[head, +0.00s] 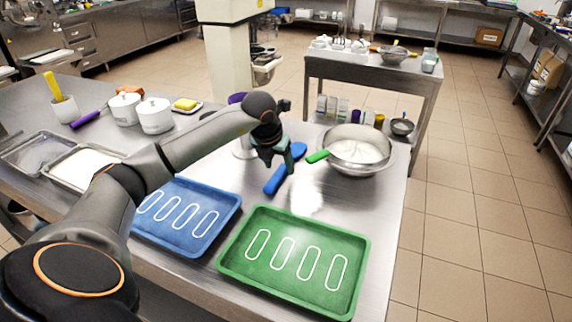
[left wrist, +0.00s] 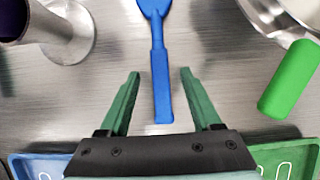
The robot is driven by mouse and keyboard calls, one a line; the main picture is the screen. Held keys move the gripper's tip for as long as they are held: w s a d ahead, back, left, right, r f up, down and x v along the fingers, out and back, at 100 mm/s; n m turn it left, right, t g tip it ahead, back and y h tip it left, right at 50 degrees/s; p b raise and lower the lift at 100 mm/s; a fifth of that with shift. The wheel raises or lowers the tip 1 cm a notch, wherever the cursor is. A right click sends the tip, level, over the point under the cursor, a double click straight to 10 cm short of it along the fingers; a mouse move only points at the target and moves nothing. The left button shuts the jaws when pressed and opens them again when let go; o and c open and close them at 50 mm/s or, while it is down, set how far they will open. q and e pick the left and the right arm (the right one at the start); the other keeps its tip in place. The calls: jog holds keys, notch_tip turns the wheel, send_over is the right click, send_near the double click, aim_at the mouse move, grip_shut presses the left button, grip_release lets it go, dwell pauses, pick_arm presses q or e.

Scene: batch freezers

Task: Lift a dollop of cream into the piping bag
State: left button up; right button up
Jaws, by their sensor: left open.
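A metal bowl (head: 357,166) with white cream (head: 354,148) stands at the table's right side. A green handle (head: 317,156) sticks out at its left; it also shows in the left wrist view (left wrist: 291,78). A blue spatula (head: 275,183) lies flat left of the bowl. My left gripper (head: 283,162) is open over the spatula. In the left wrist view the spatula handle (left wrist: 161,95) lies between the fingers, apart from both. My right gripper is out of view.
A green tray (head: 226,262) and a blue tray (head: 231,211), both marked with white outlines, lie at the front. White lidded pots (head: 155,116) and metal trays (head: 32,148) stand at the left. The table's right edge is close to the bowl.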

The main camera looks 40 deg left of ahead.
pick_arm(q)
jog(key=shift+x, duration=1.1)
jog(key=shift+f, duration=0.15)
grip_shut()
